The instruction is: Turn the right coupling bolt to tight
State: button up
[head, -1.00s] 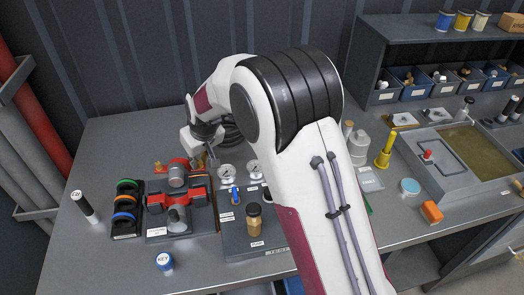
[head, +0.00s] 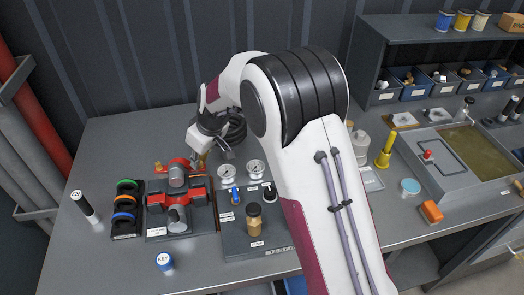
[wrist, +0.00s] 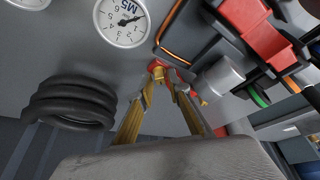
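The pump unit has a red body (head: 155,199) and a grey cylinder (head: 176,176), with a red coupling part (head: 181,163) behind it. In the wrist view the grey cylinder (wrist: 218,78) and red body (wrist: 250,28) are at upper right. A small red-and-yellow piece (wrist: 157,70) shows just beyond my fingertips; I cannot tell surely whether it is the right coupling bolt. My gripper (head: 201,164) points down just right of the coupling. In the wrist view its brass-coloured fingers (wrist: 162,92) look apart, with a narrow gap at the tips; nothing is clearly held.
A black hose coil (wrist: 70,103) lies behind my gripper. Coloured rings (head: 125,202) sit left of the pump. The back-left tabletop is clear.

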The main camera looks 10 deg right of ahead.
jog(key=shift+n, duration=0.3)
jog(key=s+d+r+m, duration=0.2)
jog(key=s+r, duration=0.1)
jog(key=s+d+r+m+g+h, duration=0.1)
jog(key=s+d+r+m, duration=0.1)
jog(key=d+r, duration=0.1)
jog(key=shift+s+m, duration=0.4)
jog(key=s+d+r+m+t+h, duration=0.2)
jog(key=s+d+r+m, duration=0.3)
jog(key=s+d+r, duration=0.4)
jog(key=shift+s+d+r+h, duration=0.15)
jog(key=shift+s+r+h, duration=0.15)
jog(key=shift+s+r, duration=1.5)
